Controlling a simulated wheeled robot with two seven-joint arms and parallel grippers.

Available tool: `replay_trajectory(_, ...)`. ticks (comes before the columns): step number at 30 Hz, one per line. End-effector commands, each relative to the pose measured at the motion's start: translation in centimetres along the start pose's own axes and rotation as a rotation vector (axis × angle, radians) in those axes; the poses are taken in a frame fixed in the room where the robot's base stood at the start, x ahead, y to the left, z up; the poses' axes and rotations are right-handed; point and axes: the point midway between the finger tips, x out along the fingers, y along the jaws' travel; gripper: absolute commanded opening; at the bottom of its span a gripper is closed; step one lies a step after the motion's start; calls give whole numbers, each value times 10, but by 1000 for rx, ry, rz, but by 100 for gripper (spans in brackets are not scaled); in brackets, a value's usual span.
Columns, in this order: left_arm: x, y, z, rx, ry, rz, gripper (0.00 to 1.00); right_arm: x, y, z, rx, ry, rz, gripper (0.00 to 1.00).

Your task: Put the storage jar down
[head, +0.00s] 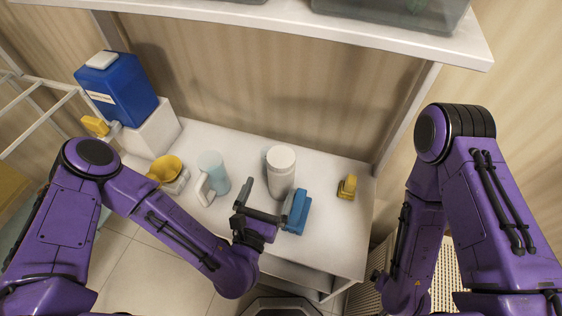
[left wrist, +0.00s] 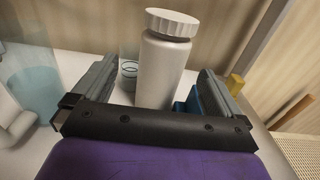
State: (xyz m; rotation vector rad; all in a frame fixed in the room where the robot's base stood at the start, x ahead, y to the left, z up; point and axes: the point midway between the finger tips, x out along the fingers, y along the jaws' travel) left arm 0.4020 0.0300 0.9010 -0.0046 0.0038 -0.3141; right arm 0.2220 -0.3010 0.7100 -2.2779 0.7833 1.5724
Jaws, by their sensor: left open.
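The storage jar (head: 281,168) is white with a ridged lid. It stands upright on the white shelf board (head: 335,235), near the middle. My left gripper (head: 268,197) is open at the jar's near side. In the left wrist view, the jar (left wrist: 165,68) shows between the two spread fingers of the gripper (left wrist: 158,85), with a visible gap on each side. The gripper's palm bar hides the jar's foot there. My right arm is at the right of the head view, but its gripper does not show.
A blue block (head: 297,213) sits close right of the jar, by one finger. A pale blue mug (head: 213,174) and a yellow cup (head: 165,168) stand left. A blue container (head: 120,90) is far left, a yellow item (head: 347,187) right. An upper shelf (head: 330,30) overhangs the back.

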Motion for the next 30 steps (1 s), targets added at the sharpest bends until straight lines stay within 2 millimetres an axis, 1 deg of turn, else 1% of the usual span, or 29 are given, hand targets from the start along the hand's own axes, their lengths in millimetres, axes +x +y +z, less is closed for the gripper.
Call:
replay_trajectory(3,21,0,4,4,-4,0,100,-7,1,-2,0,-1,1,100)
replay_trajectory(6,38,-1,3,4,-3,0,100,-8,1,-3,0,-2,1,100)
replay_trajectory(9,49,-1,3,4,-1,0,100,-10,1,-4,0,-2,1,100)
replay_trajectory(11,57,-2,6,4,-1,0,100,-14,2,-5,0,-2,1,100)
replay_trajectory(15,82,-6,14,3,-1,-1,100,-25,3,-10,0,-1,1,100)
replay_trajectory(18,97,-5,9,4,0,0,100,-21,2,-8,0,-1,1,100)
replay_trajectory(21,102,-5,9,4,1,-1,100,-21,2,-8,0,-1,1,100)
replay_trajectory(26,102,-5,9,3,1,-1,100,-21,2,-8,0,-1,1,100)
replay_trajectory(29,102,-5,9,3,1,-1,71,-21,2,-8,0,-1,1,100)
replay_trajectory(30,102,-5,9,3,1,-1,58,-21,2,-8,0,-1,1,100)
